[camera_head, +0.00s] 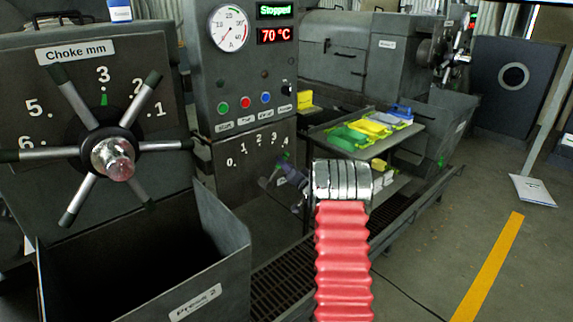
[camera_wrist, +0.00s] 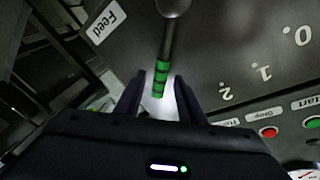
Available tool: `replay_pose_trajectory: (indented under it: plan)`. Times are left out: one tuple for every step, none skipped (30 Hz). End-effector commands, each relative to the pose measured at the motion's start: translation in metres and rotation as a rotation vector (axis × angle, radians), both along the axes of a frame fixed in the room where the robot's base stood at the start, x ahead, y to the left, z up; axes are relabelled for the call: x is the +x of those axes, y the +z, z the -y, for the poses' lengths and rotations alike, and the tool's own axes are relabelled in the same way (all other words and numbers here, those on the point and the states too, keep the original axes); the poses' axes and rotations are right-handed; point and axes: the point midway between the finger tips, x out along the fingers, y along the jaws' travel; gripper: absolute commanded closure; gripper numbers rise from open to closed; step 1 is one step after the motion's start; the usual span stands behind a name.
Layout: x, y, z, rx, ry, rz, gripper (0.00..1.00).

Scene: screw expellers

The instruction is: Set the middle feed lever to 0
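The feed lever (camera_wrist: 166,45) is a dark rod with a green-banded grip, beside a white "Feed" label in the wrist view. My gripper (camera_wrist: 161,82) is open, with a finger on each side of the green grip and a gap visible on both sides. The dial panel (camera_head: 225,180) carries the numbers 0 to 4 in the head view; 0, 1 and 2 also show in the wrist view. The lever points to the high-number side, past 2. Its exact mark is hard to read, as my gripper hides part of the scale in the wrist view.
Red, green and blue buttons (camera_head: 245,102) sit above the dial on the press with the "Stopped" display. A choke wheel (camera_head: 112,155) with several spokes and an open bin (camera_head: 222,235) stand at left. A tray table (camera_head: 350,150) and another press stand behind. Open floor lies at right.

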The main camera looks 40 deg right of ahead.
Motion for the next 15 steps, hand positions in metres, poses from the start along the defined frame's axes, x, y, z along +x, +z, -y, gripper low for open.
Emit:
replay_pose_trajectory:
  plan:
    - [0.0051,-0.0007,0.0005,0.000,0.001,0.000,0.64]
    - [0.0074,-0.0007,0.0010,0.000,0.001,0.000,0.64]
    - [0.0100,-0.0001,0.0016,0.000,0.001,0.001,0.64]
    - [0.0115,0.0000,0.0020,0.000,0.001,0.001,0.64]
    - [0.0126,0.0000,0.0024,0.000,0.001,0.001,0.64]
    - [0.0138,-0.0002,0.0026,0.001,0.000,0.000,0.64]
    - [0.0143,-0.0002,0.0029,0.001,0.000,0.000,0.64]
    - [0.0148,-0.0002,0.0030,0.001,0.000,0.000,0.64]
    - [0.0151,-0.0001,0.0032,0.001,0.000,0.000,0.64]
    - [0.0151,-0.0001,0.0032,0.001,0.000,0.000,0.64]
    - [0.0151,0.0000,0.0033,0.001,0.000,0.000,0.64]
    - [0.0150,0.0000,0.0032,0.001,0.000,0.000,0.64]
    - [0.0150,0.0000,0.0032,0.001,0.000,0.000,0.64]
    - [0.0150,0.0000,0.0032,0.001,0.000,0.000,0.64]
    - [0.0149,0.0000,0.0032,0.001,0.000,0.000,0.64]
